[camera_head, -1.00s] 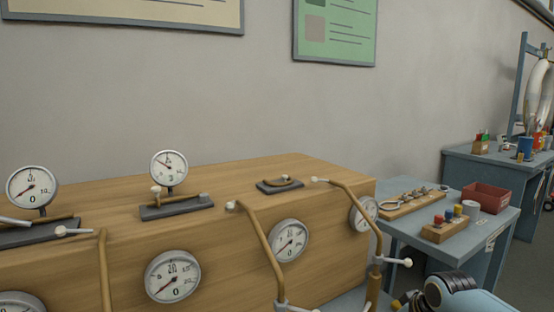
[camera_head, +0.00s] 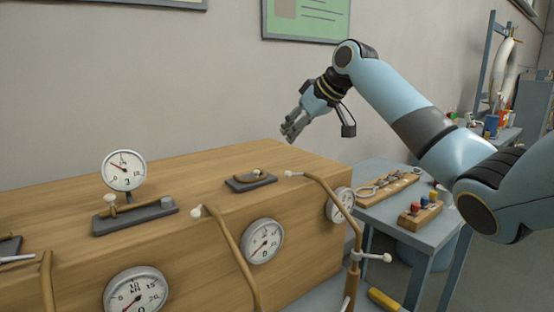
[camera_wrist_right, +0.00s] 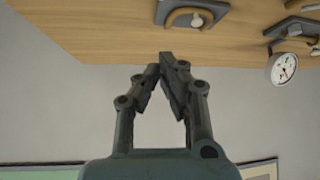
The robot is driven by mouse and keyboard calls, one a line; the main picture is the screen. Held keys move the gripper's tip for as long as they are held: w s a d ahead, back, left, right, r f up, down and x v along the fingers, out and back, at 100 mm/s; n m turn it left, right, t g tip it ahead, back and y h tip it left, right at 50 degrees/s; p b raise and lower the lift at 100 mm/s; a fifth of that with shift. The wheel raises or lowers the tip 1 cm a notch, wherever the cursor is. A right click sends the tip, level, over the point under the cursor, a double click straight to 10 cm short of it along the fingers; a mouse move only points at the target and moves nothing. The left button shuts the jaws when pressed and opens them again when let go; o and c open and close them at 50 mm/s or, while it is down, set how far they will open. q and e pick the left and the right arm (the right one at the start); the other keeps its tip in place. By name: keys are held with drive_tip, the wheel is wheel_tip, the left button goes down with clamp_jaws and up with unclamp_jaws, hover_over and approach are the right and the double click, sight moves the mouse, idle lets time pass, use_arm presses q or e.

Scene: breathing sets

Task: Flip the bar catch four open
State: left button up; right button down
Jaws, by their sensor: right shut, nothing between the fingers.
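Brass bar catches on dark base plates sit on top of the wooden box (camera_head: 190,252). I cannot tell which is catch four. The rightmost one (camera_head: 250,181) has its bar lying low over its plate; it seems to show in the right wrist view (camera_wrist_right: 196,18) too, with a white knob. Another catch (camera_head: 135,214) lies to its left in front of an upright gauge, and a third plate (camera_head: 10,247) is cut by the left edge. My right gripper (camera_head: 288,130) is above and behind the rightmost catch, touching nothing; its fingertips (camera_wrist_right: 166,57) meet, empty. My left gripper is out of view.
Bent brass pipes with white ends (camera_head: 228,245) rise along the box's front, beside gauges (camera_head: 263,241). A blue-grey table (camera_head: 440,228) with wooden racks stands to the right.

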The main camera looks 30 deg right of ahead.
sight(288, 174)
drive_tip(key=x, duration=0.9)
drive_tip(key=shift+w+f+p, duration=0.25)
drive_tip(key=shift+f+p, duration=0.05)
drive_tip(key=shift+p, duration=0.05)
drive_tip(key=shift+s+d+f, duration=0.1)
drive_tip(key=shift+s+f, duration=0.15)
drive_tip(key=shift+s+d+f+p, duration=0.1)
drive_tip(key=shift+s+d+p, duration=0.05)
drive_tip(key=shift+s+p, duration=0.3)
drive_tip(key=shift+s+d+p, duration=0.15)
drive_tip(key=shift+s+p, duration=0.1)
drive_tip(key=shift+s, duration=0.35)
drive_tip(key=shift+s+d+f, duration=0.1)
drive_tip(key=shift+s+f, duration=0.05)
drive_tip(key=shift+s, duration=0.4)
